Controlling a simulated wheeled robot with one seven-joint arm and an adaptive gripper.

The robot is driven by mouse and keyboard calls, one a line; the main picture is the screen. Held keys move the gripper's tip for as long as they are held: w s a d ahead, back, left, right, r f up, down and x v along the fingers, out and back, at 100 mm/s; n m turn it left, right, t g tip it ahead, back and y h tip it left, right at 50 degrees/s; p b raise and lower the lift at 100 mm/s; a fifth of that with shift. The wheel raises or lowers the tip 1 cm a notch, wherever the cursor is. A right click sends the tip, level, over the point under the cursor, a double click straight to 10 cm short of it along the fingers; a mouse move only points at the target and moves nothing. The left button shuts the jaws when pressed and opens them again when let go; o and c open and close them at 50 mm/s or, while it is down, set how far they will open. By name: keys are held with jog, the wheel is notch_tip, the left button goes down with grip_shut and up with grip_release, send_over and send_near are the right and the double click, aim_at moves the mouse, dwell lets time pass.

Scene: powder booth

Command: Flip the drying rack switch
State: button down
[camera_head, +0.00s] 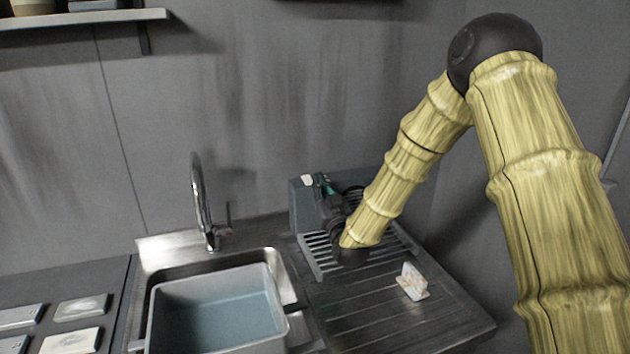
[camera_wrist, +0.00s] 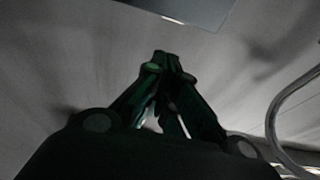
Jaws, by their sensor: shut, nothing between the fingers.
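The drying rack (camera_head: 311,262) is a slatted metal rack beside the sink, with a blue-grey box (camera_head: 301,212) standing behind it. A small white piece (camera_head: 307,180) shows at the top left of this box; I cannot tell for sure whether it is the switch. My gripper (camera_head: 320,180) is at the box's upper front, just right of the white piece. In the wrist view my gripper (camera_wrist: 166,56) has its fingertips together and holds nothing. No switch shows in the wrist view. My arm hides part of the rack and box, and contact cannot be told.
A sink with a curved tap (camera_head: 201,205) and a grey tub of water (camera_head: 215,344) lies left of the rack. The tap also shows in the wrist view (camera_wrist: 272,120). A small white object (camera_head: 412,281) stands on the drainboard (camera_head: 375,325). A shelf (camera_head: 85,18) is at upper left.

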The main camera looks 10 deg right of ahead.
jog(key=v, duration=0.2)
jog(key=b+v, duration=0.1)
jog(key=shift+s+f, duration=0.3)
jog(key=shift+f, duration=0.05)
jog(key=shift+r, duration=0.15)
